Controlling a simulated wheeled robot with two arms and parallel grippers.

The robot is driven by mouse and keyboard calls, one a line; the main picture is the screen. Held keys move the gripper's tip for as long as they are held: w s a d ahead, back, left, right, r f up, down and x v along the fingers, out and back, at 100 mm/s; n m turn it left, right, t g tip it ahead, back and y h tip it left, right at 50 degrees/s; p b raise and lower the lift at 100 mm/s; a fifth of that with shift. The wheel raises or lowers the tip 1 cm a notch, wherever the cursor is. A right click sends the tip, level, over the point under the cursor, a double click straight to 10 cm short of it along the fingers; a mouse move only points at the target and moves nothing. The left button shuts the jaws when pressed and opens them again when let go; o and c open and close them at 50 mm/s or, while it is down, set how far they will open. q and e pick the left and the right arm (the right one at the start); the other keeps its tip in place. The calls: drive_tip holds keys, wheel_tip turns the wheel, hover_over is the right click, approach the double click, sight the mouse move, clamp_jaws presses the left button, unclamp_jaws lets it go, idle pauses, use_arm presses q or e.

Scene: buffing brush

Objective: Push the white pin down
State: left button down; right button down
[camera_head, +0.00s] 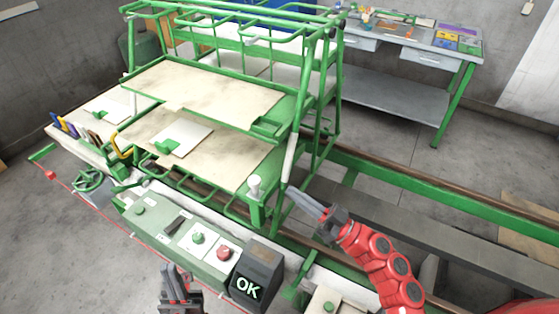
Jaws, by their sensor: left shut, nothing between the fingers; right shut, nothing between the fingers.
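A white pin (254,184) with a rounded head stands upright on the front right corner of the green frame (262,211). My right gripper (297,195) comes in from the right on the red arm. It is shut and empty, with its tips to the right of the pin and apart from it in the picture. My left gripper (174,275) is at the bottom of the view, below the control panel in the picture. It is shut and empty, and its tips point up.
A control panel (172,226) has green and red buttons and a dark box showing OK (247,286). A green rack with pale boards (205,90) stands behind. A pale slanted bar (290,160) is near the pin. A workbench (400,45) is at the back right.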

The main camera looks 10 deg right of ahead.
wheel_tip(320, 180, up, 4)
drive_tip(key=p, duration=0.4)
hover_over(264, 195)
drive_tip(key=shift+d, duration=0.1)
wheel_tip(264, 195, down, 3)
drive_tip(key=shift+f+m, duration=0.2)
drive_tip(key=shift+m, duration=0.1)
drive_tip(key=shift+f, duration=0.45)
wheel_tip(264, 195, down, 3)
drive_tip(key=shift+f+b, duration=0.2)
drive_tip(key=shift+b, duration=0.65)
drive_tip(key=shift+s, duration=0.1)
